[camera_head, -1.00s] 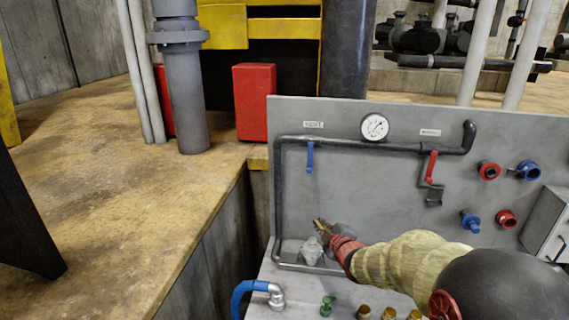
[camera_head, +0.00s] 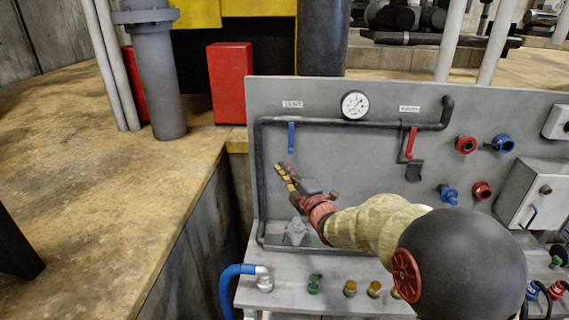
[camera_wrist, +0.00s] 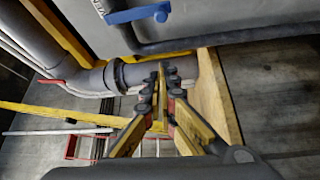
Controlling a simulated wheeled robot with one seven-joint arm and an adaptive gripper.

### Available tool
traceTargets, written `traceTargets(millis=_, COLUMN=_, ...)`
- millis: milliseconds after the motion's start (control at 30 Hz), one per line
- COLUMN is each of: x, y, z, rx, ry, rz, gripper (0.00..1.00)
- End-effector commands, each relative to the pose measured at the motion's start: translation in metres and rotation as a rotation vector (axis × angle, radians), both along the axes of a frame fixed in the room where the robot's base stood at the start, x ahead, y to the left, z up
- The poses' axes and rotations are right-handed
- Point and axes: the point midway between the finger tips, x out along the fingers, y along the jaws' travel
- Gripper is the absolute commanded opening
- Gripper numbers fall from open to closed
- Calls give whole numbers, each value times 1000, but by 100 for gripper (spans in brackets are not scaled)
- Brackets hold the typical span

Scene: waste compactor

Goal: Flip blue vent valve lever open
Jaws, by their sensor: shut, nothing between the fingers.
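The blue vent valve lever (camera_head: 291,137) hangs straight down from the dark pipe on the grey panel, under the VENT label (camera_head: 292,104). In the wrist view the lever (camera_wrist: 137,14) shows at the top edge, above and apart from the fingertips. My gripper (camera_head: 282,168) has yellow and dark fingers and is just below and slightly left of the lever. In the wrist view my gripper (camera_wrist: 163,72) has its fingertips close together with nothing between them. I see no contact with the lever.
A red lever (camera_head: 412,142) hangs on the same pipe at right, with a pressure gauge (camera_head: 355,105) between. Red and blue knobs and a grey box (camera_head: 532,190) are farther right. A blue hose (camera_head: 232,285) and brass fittings (camera_head: 374,289) sit along the front ledge.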

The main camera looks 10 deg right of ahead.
Motion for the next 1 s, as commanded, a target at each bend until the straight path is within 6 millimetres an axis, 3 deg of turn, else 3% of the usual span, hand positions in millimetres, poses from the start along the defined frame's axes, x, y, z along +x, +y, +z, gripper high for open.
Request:
traceTargets(millis=500, x=90, y=22, z=7, rx=0, ry=0, rz=1, gripper=0)
traceTargets(millis=700, x=84, y=-8, z=3, rx=0, ry=0, rz=-2, gripper=0)
traceTargets(millis=1000, x=83, y=-18, z=2, rx=-1, ry=0, rz=-1, gripper=0)
